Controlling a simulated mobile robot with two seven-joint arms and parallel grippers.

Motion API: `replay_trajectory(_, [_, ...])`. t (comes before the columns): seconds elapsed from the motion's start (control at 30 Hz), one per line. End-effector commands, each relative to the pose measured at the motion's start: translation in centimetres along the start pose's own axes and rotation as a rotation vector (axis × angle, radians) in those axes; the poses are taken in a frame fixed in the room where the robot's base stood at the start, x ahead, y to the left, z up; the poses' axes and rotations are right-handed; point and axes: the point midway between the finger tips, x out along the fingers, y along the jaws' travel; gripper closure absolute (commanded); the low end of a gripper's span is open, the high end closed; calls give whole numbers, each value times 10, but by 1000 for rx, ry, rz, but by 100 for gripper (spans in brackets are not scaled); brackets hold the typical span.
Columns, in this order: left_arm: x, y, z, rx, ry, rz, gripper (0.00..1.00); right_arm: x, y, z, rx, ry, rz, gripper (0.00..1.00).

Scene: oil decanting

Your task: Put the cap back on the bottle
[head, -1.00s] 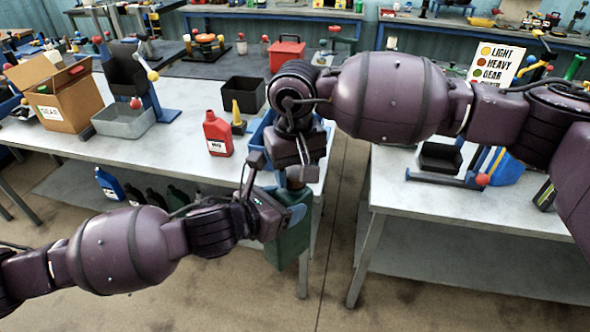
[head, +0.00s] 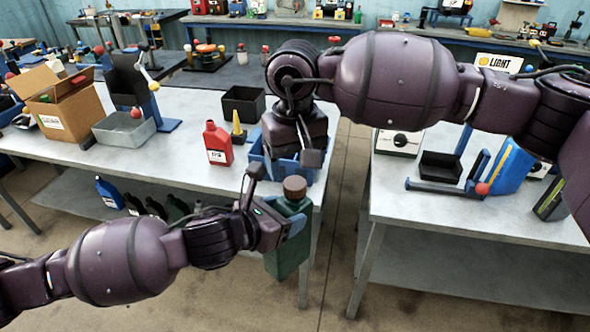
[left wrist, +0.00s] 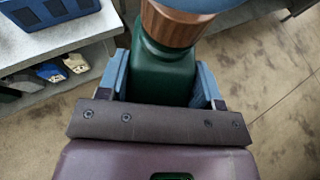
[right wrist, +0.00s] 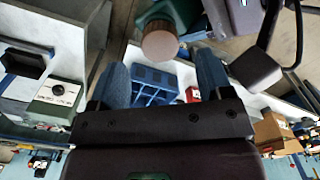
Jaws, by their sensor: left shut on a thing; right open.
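The dark green bottle (head: 288,248) is held upright beyond the near edge of the left table. The brown cap (head: 295,188) sits on top of its neck; the left wrist view shows the ribbed cap (left wrist: 172,24) above the green shoulder. I cannot tell how tightly it is seated. My left gripper (head: 286,218) is shut on the bottle, one finger on each side below the cap. My right gripper (right wrist: 163,75) is open and empty. In the right wrist view the cap (right wrist: 160,46) lies beyond its fingertips, apart from them. In the head view its fingers are partly hidden.
A blue crate (head: 257,153) stands at the table corner behind the bottle. A red bottle (head: 217,145), a yellow cone (head: 237,124) and a black bin (head: 244,103) stand nearby. A gap separates this table from the right table (head: 400,215).

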Motion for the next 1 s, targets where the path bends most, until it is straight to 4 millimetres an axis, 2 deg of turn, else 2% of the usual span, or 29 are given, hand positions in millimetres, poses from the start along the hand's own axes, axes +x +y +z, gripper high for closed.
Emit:
replay_trajectory(0.13, [0, 0, 3, 2, -6, -1, 100, 0, 0, 0, 0, 0, 0, 27])
replay_trajectory(0.23, [0, 0, 3, 2, -6, -1, 100, -2, 0, 0, -7, 1, 0, 32])
replay_trajectory(0.43, [0, 0, 3, 2, -6, -1, 100, -25, 0, -1, -120, 2, 0, 32])
replay_trajectory(0.57, [0, 0, 3, 2, -6, -1, 100, -34, 0, 0, -170, 1, 0, 32])
replay_trajectory(0.87, [0, 0, 3, 2, -6, -1, 100, -34, 0, 0, -175, 0, -1, 32])
replay_trajectory(1.0, [0, 0, 3, 2, -6, -1, 100, -28, 0, 0, -175, -2, 0, 32])
